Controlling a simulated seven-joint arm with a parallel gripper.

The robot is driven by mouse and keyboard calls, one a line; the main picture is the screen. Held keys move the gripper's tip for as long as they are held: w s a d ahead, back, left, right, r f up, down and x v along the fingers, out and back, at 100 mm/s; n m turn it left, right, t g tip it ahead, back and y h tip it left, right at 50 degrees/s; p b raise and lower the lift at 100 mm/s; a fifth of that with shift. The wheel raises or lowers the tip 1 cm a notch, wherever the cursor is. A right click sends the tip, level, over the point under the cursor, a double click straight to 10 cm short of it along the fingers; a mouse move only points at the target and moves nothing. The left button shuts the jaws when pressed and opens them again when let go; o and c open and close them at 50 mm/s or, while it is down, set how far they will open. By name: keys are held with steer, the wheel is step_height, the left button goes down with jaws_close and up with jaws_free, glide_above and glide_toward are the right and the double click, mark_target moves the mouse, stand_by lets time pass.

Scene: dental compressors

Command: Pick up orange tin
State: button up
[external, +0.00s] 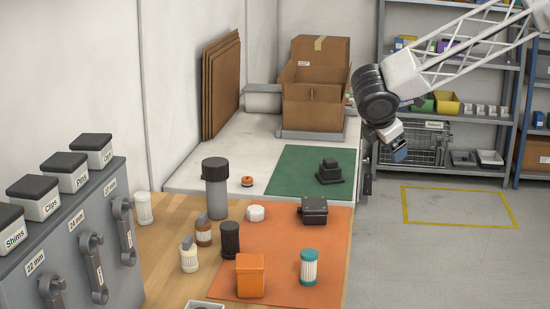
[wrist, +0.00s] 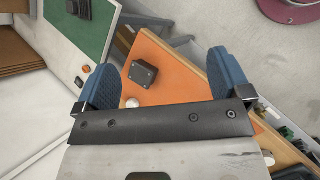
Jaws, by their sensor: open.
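The orange tin (external: 250,278) is a box with a lid. It stands upright at the front of the orange mat (external: 328,262) in the external view. I cannot make it out in the wrist view, where my gripper hides part of the mat. My gripper (external: 399,153) is raised at the upper right, well apart from the tin. In the wrist view the blue fingers of my gripper (wrist: 165,72) are spread wide with nothing held between them.
A teal-and-white filter (external: 309,267) stands right of the tin, and a black ribbed cylinder (external: 230,240) stands close behind it. A black box (external: 314,211) sits at the mat's back. Bottles stand to the left. The mat's middle has free room.

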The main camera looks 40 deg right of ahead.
steer(key=w+a+f+n+t+h, duration=0.1)
steer(key=a+f+n+t, duration=0.15)
steer(key=a, duration=0.75)
steer(key=w+a+f+n+t, duration=0.15)
steer(key=a+n, duration=0.25)
steer(key=a, duration=0.7)
steer(key=n+t, duration=0.4)
steer(key=n, duration=0.3)
glide_above(250, 262)
steer(key=s+a, duration=0.2)
steer(key=s, duration=0.1)
step_height(250, 262, down, 6)
steer(key=f, duration=0.1)
steer(key=shift+s+a+r+m, duration=0.15)
steer(key=shift+a+r+m, duration=0.05)
steer(key=shift+r+m, duration=0.05)
steer(key=shift+f, duration=0.15)
steer(key=shift+f, duration=2.8)
steer(key=shift+f, duration=0.5)
steer(key=shift+x, duration=2.55)
